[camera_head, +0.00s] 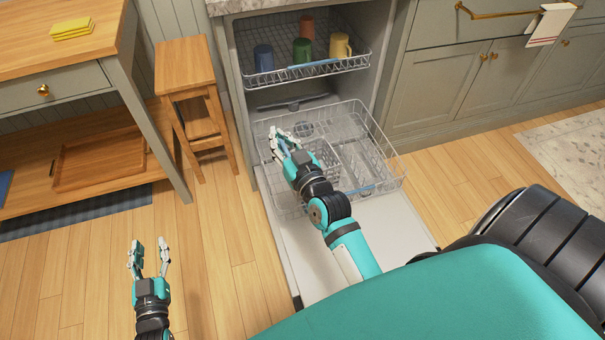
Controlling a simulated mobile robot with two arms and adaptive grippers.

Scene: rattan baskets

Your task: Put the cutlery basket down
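A pale wire basket (328,163), which looks like the cutlery basket, is in the left part of the lower dishwasher rack (377,135). My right gripper (284,132) is over the rack's left part, beside the basket and partly in front of it. Its fingers look parted, but I cannot tell whether they hold the basket's edge or handle. I cannot tell whether the basket rests on the rack floor. My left gripper (149,250) is open and empty above the wooden floor at lower left.
The upper rack (335,68) holds blue, green, red and yellow cups. The open dishwasher door (390,225) lies below the lower rack. A wooden stool (187,68) stands left of the dishwasher. The floor between is clear.

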